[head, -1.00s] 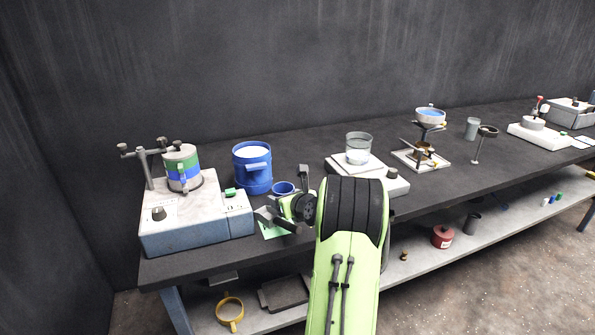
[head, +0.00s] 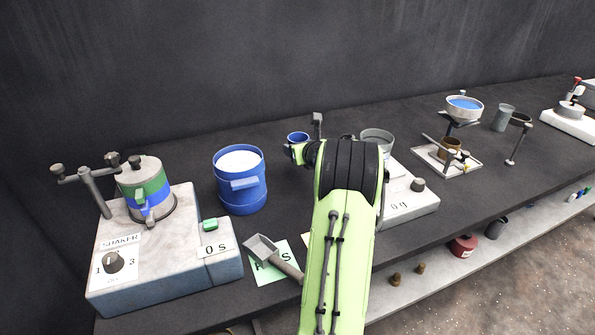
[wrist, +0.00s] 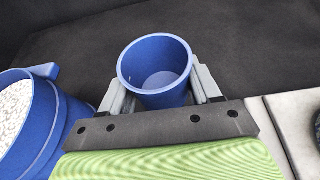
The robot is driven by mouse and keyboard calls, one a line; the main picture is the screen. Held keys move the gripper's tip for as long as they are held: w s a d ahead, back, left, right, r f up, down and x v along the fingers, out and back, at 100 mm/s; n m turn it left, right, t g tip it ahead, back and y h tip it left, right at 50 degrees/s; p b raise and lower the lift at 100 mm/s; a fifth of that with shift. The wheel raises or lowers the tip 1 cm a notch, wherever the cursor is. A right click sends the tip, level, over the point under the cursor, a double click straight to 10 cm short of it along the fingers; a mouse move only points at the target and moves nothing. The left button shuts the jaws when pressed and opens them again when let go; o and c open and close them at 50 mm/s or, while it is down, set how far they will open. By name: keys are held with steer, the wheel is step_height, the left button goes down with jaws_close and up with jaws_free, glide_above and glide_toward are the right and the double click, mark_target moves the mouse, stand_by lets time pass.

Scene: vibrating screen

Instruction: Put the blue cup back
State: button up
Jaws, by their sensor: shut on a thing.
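The blue cup (wrist: 156,72) is between the two fingers of my gripper (wrist: 160,92) in the wrist view. It is upright, and its inside looks empty. In the head view the cup (head: 297,139) shows only in part, above and to the left of my arm's end. My gripper (head: 306,146) is shut on it, to the right of the large blue container. The cup's underside is hidden, so I cannot tell whether it touches the table.
A large blue container (head: 239,203) of white grains stands left of the cup. The shaker (head: 170,245) is at the left, with a scoop (head: 272,254) on a green card (head: 284,266) nearby. A scale (head: 412,207) stands right of my arm. The table behind the cup is dark and bare.

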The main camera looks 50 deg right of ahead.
mark_target(299, 181)
step_height(299, 181, down, 9)
steer(key=b, duration=0.3)
steer(key=shift+a, duration=0.1)
steer(key=shift+s, duration=0.1)
steer(key=shift+f, duration=0.15)
steer(key=o, duration=1)
steer(key=shift+o, duration=0.2)
steer(key=p+v, duration=0.2)
steer(key=v, duration=1)
steer(key=shift+s, duration=0.1)
